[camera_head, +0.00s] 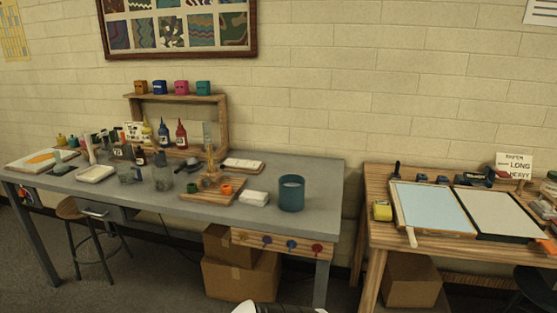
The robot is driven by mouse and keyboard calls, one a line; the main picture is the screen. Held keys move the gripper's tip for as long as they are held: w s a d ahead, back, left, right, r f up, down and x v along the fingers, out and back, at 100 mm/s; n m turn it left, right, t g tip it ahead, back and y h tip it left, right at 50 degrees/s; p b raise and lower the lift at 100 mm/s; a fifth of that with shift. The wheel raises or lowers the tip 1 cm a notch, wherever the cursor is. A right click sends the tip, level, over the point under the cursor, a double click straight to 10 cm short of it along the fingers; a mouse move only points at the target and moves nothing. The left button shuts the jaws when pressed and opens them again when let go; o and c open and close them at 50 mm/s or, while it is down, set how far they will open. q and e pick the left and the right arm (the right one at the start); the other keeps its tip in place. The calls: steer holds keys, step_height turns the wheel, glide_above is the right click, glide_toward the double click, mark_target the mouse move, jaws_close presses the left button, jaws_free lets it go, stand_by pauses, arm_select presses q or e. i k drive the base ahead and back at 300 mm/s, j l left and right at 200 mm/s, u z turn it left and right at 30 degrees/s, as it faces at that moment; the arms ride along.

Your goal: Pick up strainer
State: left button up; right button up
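I cannot make out a strainer for certain among the many small items. Most of them stand on the long grey table (318,172) at the left and centre, and many are too small to tell apart. A wooden tray (190,197) there holds small orange and green items and a tall thin upright object (210,158). A blue-grey cylindrical container (291,194) stands near the table's right end, beside a white stack (253,197). Neither of my grippers is in view.
A wooden table (380,233) at the right bears a light-blue tray (432,207), a pale tray (498,213) and a yellow item (382,211). A stool (72,208) stands under the grey table's left part. Cardboard boxes (240,277) sit below. Floor shows between the tables.

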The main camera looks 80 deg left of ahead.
mark_target(190, 162)
steer(key=u, duration=3.4)
